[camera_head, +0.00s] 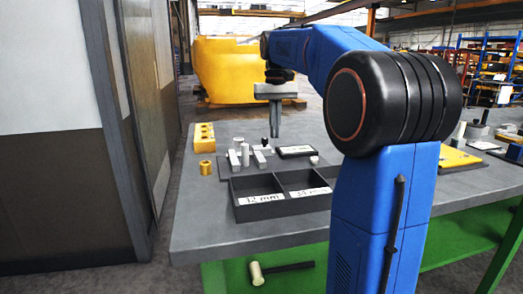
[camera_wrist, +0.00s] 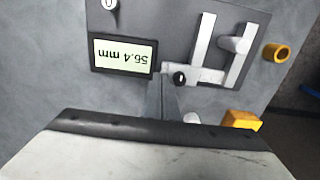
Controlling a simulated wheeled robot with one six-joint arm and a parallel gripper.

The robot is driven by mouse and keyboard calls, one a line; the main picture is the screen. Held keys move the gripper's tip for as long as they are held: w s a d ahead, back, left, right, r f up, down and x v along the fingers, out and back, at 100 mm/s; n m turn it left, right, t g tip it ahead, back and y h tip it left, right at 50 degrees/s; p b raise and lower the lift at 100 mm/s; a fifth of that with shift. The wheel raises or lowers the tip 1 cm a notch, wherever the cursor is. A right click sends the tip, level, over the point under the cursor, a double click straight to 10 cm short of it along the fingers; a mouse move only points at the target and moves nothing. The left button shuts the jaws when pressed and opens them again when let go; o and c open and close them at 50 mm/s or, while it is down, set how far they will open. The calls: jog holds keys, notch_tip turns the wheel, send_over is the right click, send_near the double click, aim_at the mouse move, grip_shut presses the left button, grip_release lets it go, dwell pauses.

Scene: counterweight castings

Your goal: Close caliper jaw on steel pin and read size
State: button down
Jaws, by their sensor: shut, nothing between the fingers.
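The caliper stands on a dark plate, with a fixed jaw (camera_wrist: 241,58) and a sliding jaw (camera_wrist: 203,40) in the wrist view. A steel pin (camera_wrist: 235,44) stands between them; a gap shows on the sliding jaw's side. Its contact with the other jaw is unclear. The pin (camera_head: 245,155) also shows in the head view. A black knob (camera_wrist: 180,78) sits by the sliding jaw's base. The display (camera_wrist: 123,54) reads 56.4 mm, upside down in the wrist view. My gripper (camera_head: 274,135) is shut and empty, pointing down above the plate; its fingers (camera_wrist: 160,95) appear near the knob.
A dark tray (camera_head: 280,212) with compartments labelled in mm sits in front of the plate. A brass ring (camera_head: 205,168) and yellow block (camera_head: 204,138) stand at the left. Another pale cylinder (camera_head: 238,143) stands behind the caliper. The grey table (camera_head: 205,225) is bare at front left.

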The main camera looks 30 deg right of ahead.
aim_at(263, 139)
jog(key=shift+f, duration=0.3)
jog(key=shift+f, duration=1.4)
jog(key=shift+w+a, duration=0.3)
jog(key=shift+a, duration=0.65)
jog(key=shift+w+a, duration=0.25)
jog(key=shift+a, duration=0.7)
dwell(1.2)
jog(key=shift+r, duration=0.15)
jog(key=shift+a+r, duration=0.1)
jog(key=shift+r, duration=3.25)
